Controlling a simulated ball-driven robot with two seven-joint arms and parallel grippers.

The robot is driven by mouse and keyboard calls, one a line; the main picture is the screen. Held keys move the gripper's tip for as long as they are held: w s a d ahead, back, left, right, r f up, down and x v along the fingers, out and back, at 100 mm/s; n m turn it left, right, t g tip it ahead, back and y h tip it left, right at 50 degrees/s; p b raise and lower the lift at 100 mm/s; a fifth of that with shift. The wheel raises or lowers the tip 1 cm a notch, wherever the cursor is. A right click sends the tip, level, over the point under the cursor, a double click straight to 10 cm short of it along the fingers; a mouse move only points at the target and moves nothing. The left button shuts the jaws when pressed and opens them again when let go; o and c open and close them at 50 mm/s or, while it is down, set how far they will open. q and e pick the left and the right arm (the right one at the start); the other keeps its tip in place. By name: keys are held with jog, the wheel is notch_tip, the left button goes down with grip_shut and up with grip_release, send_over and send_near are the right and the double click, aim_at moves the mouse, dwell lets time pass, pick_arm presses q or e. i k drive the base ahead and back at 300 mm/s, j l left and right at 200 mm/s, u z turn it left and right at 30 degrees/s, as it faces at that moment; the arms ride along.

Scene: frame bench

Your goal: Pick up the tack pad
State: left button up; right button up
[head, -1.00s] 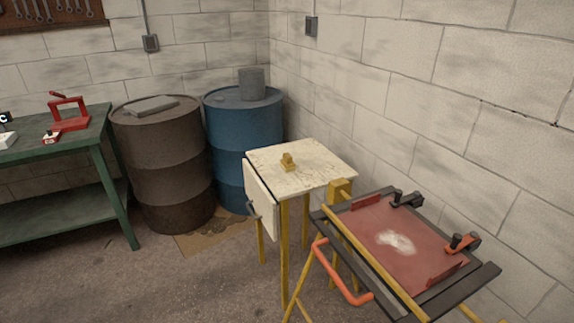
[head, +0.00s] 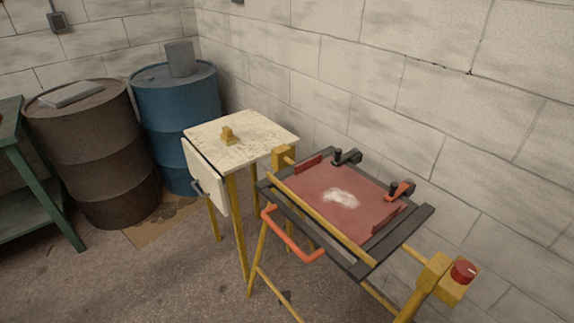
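Neither of my grippers is in view.
An orange-red handle (head: 285,240) sticks out at the frame bench's front left. A yellow post with a red knob (head: 463,271) stands at its right. A brown drum (head: 95,160) and a blue drum (head: 180,120) stand behind, left. Floor at lower left is clear.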

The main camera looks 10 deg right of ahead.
aim_at(227, 138)
jog(key=i+j, duration=0.2)
jog(key=i, duration=0.15)
jog(key=i+j+u, duration=0.1)
jog(key=i+j, duration=0.15)
jog(key=i, duration=0.15)
jog(key=i+j, duration=0.2)
jog(key=i, duration=0.15)
